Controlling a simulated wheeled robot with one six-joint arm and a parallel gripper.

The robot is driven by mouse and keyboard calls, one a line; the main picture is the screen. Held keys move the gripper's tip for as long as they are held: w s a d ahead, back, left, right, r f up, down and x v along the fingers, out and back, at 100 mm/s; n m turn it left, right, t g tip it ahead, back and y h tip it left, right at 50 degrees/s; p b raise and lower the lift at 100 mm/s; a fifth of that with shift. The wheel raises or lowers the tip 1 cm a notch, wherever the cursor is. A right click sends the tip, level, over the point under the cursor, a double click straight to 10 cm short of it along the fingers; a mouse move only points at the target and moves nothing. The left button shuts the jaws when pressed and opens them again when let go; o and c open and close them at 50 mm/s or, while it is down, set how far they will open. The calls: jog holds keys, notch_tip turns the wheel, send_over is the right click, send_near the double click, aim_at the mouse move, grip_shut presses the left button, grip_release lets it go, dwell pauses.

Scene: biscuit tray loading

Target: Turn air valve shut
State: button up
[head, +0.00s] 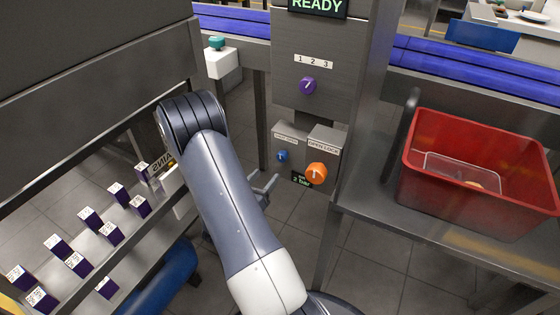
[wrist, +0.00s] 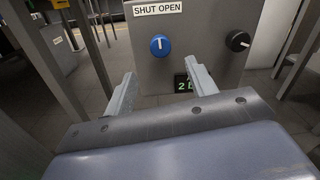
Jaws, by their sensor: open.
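The air valve is a small blue knob (wrist: 160,45) under a white label (wrist: 158,8) that reads SHUT OPEN. It also shows in the head view as a blue knob (head: 282,156) low on the grey panel. Its white mark looks roughly upright in the wrist view. My gripper (wrist: 161,75) is open and empty, its two fingers pointing toward the panel, apart from the knob and a little below it. In the head view my gripper (head: 268,186) is left of and below the panel. A small display (head: 301,180) reads 2 bar; my right finger partly covers it in the wrist view.
An orange knob (head: 317,173) under an OPEN LOCK label is right of the valve. A black knob (wrist: 238,41) shows in the wrist view. A purple knob (head: 308,85) is higher up. A red crate (head: 480,215) stands right; purple boxes (head: 88,219) stand left.

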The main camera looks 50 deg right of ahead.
aim_at(280, 159)
jog(key=b+x, duration=0.1)
jog(key=x, duration=0.9)
jog(key=shift+b, duration=0.3)
jog(key=shift+c, duration=0.3)
jog(key=c, duration=0.9)
